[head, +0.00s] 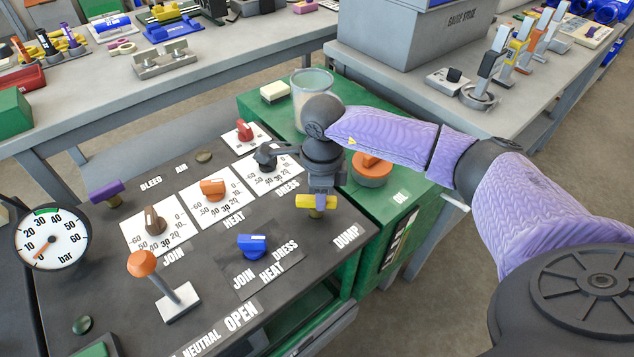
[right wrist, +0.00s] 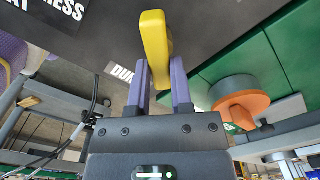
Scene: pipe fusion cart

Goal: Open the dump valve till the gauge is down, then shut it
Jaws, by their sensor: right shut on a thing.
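The dump valve is a yellow handle (head: 316,202) on the dark panel, left of the DUMP label (head: 346,236). In the head view it lies roughly left to right. My right gripper (head: 320,190) points down at it and is shut on it. In the right wrist view the yellow handle (right wrist: 155,45) sits between the two purple fingers of my right gripper (right wrist: 163,75). The round white gauge (head: 50,238) stands at the panel's left; its orange needle points to the lower left, near the low end of the scale. My left gripper is out of view.
A purple handle (head: 106,193) is by the BLEED label. A blue knob (head: 252,244), an orange-topped lever (head: 142,264) and several dial knobs stand on the panel. An orange cap (head: 371,170) and a clear jar (head: 311,92) are on the green cabinet, close to my right arm.

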